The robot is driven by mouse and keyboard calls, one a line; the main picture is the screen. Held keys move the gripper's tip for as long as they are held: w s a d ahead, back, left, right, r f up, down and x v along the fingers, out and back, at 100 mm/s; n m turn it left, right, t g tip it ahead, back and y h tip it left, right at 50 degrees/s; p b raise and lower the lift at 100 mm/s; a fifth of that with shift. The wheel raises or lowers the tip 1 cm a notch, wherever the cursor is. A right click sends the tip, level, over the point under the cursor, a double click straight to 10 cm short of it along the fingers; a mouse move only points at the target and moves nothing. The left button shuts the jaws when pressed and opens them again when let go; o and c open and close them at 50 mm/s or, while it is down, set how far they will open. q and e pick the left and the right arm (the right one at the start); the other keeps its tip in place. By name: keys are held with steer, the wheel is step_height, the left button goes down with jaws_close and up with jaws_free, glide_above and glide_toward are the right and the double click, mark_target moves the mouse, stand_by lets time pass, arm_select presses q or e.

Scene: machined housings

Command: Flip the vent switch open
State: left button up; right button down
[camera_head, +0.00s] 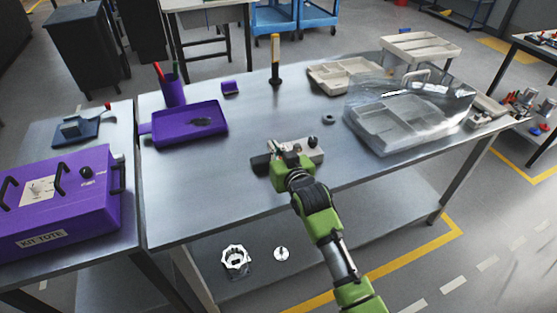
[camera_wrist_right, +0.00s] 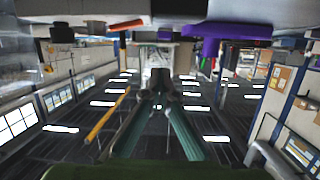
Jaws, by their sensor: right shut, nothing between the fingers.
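A dark piece (camera_head: 260,163) shows at the block's left end. My right gripper (camera_head: 281,162) is over the block's left part and hides it; whether it touches cannot be told. In the wrist view my right gripper (camera_wrist_right: 158,100) is shut and empty, with a pale, blurred shape (camera_wrist_right: 158,58) beyond the fingers. My left gripper is not in view.
On the table (camera_head: 260,122) stand a purple tray (camera_head: 190,126), a purple cup (camera_head: 173,91), a dark post with yellow top (camera_head: 275,60), a small ring (camera_head: 328,119) and a clear case (camera_head: 410,110). A purple tote (camera_head: 60,195) stands left.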

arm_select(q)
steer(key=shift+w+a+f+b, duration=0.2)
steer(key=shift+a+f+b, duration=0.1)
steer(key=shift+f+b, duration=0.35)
arm_select(e)
steer(key=f+v, duration=0.1)
steer(key=v, duration=0.8)
steer(key=shift+s, duration=0.25)
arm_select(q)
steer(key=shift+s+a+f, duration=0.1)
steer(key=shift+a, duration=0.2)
arm_select(e)
steer(key=shift+r, duration=0.15)
